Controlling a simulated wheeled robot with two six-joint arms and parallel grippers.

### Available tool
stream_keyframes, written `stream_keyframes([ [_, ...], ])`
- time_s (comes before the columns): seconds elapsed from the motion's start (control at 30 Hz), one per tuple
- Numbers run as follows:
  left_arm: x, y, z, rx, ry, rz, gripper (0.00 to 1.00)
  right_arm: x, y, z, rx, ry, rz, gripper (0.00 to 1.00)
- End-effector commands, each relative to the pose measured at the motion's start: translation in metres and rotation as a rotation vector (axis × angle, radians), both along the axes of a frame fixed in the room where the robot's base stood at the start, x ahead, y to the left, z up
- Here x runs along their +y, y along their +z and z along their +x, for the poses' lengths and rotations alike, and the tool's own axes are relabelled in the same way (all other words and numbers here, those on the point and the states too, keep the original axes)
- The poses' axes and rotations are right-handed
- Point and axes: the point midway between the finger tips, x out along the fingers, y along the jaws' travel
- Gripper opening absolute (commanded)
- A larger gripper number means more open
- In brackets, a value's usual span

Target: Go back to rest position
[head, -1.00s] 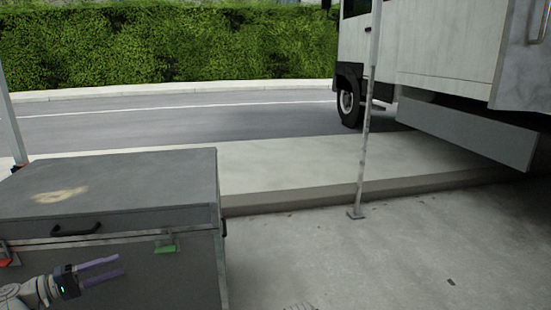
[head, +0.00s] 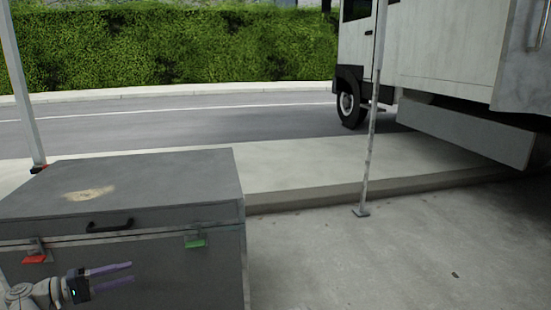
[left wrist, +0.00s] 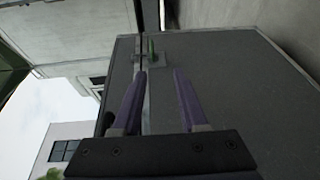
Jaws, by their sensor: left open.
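My left gripper (head: 128,274) is open and empty at the lower left of the head view, in front of the grey case. Its two purple fingers are apart and point right. They also show in the left wrist view (left wrist: 158,74), with the case's green latch (left wrist: 152,48) beyond them. In the head view the case is shut, with a black handle (head: 110,224), a red latch (head: 34,258) at left and a green latch (head: 195,240) at right. My right gripper is not in view.
The grey case (head: 205,175) stands close at the lower left. A thin pole (head: 369,140) stands on the pavement at right, and another pole (head: 22,90) is at far left. A white truck (head: 440,50) stands at the upper right.

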Motion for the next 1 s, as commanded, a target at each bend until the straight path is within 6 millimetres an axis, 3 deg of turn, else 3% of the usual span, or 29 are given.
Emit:
stream_keyframes([
  [0.27, -0.063, -0.006, 0.01, 0.094, -0.091, 0.104, 0.42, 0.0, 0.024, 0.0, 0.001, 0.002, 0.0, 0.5],
  [0.47, -0.131, -0.015, 0.01, 0.193, -0.199, 0.248, 0.42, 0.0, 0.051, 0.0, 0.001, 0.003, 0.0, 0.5],
  [0.53, -0.162, -0.019, 0.006, 0.234, -0.251, 0.324, 0.42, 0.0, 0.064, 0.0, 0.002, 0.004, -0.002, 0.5],
  [0.7, -0.242, -0.028, -0.021, 0.328, -0.408, 0.582, 0.42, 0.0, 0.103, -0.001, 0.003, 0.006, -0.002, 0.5],
  [0.8, -0.278, -0.031, -0.042, 0.361, -0.495, 0.753, 0.42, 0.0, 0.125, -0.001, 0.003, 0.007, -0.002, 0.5],
  [1.0, -0.322, -0.024, -0.087, 0.361, -0.641, 1.109, 0.42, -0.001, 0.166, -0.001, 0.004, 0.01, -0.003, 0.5],
])
